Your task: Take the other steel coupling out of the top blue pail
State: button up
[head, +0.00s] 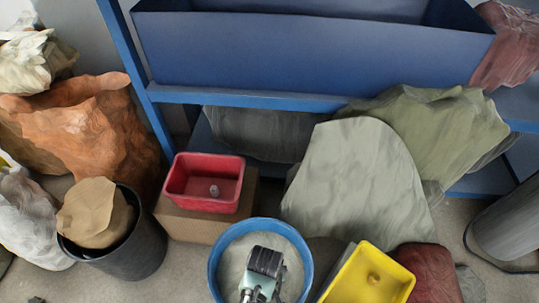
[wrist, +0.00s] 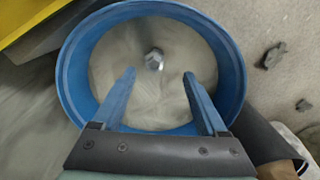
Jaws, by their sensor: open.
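The blue pail (head: 216,262) stands at the bottom middle of the head view, with a pale grey inside. In the wrist view its blue rim (wrist: 70,62) surrounds a steel coupling (wrist: 154,59), which lies on the pale inside toward the far side. My gripper (wrist: 158,73) is open over the pail, its two blue fingers pointing toward the coupling, one on each side of its line. Nothing is between them; I cannot tell the height gap. In the head view my gripper (head: 262,275) covers part of the pail and the coupling is hidden. Another small steel piece (head: 214,191) lies in the red bin (head: 190,203).
The red bin sits on a cardboard box (head: 195,225). A yellow bin (head: 350,291) holding a small knob-like piece stands close right of the pail. A black bucket (head: 125,255) is at left. Filled sacks (head: 360,190) and a blue shelf (head: 300,55) stand behind.

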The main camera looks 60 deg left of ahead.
jog(key=shift+w+d+f+b, duration=0.1)
jog(key=shift+w+f+b, duration=0.1)
jog(key=shift+f+b, duration=0.95)
jog(key=shift+w+d+f+b, duration=0.15)
jog(key=shift+f+b, duration=0.45)
jog(key=shift+f, duration=1)
jog(key=shift+r, duration=0.1)
grip_shut()
